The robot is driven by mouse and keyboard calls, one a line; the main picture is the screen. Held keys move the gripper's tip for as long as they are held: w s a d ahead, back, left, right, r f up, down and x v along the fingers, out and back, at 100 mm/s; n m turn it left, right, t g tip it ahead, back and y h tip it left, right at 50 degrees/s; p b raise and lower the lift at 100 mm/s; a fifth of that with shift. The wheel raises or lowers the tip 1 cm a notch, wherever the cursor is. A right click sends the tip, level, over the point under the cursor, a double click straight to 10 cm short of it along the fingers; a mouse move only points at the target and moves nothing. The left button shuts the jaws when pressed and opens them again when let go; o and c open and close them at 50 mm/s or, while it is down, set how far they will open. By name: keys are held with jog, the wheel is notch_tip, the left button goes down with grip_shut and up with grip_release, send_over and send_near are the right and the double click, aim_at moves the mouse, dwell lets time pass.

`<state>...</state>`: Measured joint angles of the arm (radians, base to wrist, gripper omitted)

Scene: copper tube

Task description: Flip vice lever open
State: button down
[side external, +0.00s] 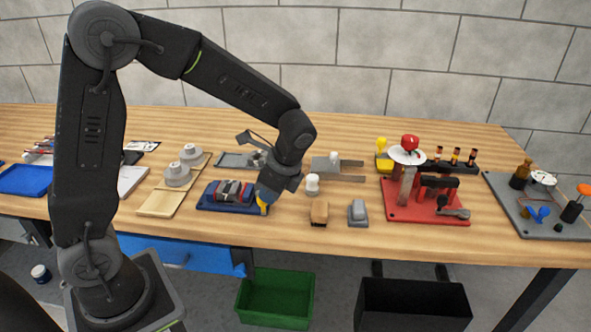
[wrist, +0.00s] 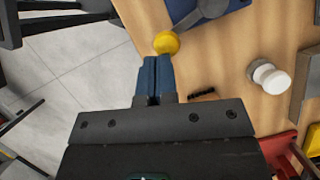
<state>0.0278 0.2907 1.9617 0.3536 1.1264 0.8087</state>
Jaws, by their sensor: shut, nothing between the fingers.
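The vice (side external: 232,189) is grey and red on a dark blue base, at the middle left of the bench in the side view. In the wrist view, part of its blue base (wrist: 213,8) shows at the top edge. Its grey lever (wrist: 190,20) ends in a yellow ball knob (wrist: 167,43). The knob also shows as a yellow spot (side external: 264,208) below my fingers in the side view. My gripper (wrist: 152,62) has its blue fingers shut together, with nothing between them. The fingertips are right beside the knob; I cannot tell whether they touch it.
A white-capped cylinder (side external: 312,184), a brown block (side external: 319,213) and a grey block (side external: 357,212) stand right of the vice. A red fixture (side external: 425,206) is farther right. The bench's front edge is close below the vice, with a green bin (side external: 275,298) on the floor.

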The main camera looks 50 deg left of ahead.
jog(key=shift+s+a+m, duration=0.2)
jog(key=shift+s+m, duration=0.3)
jog(key=shift+m, duration=0.2)
dwell(2.0)
dwell(0.5)
jog(key=w+d+r, duration=0.4)
jog(key=d+r, duration=0.2)
jog(key=r, duration=0.3)
jog(key=shift+w+d+r, duration=0.15)
jog(key=shift+w, duration=0.1)
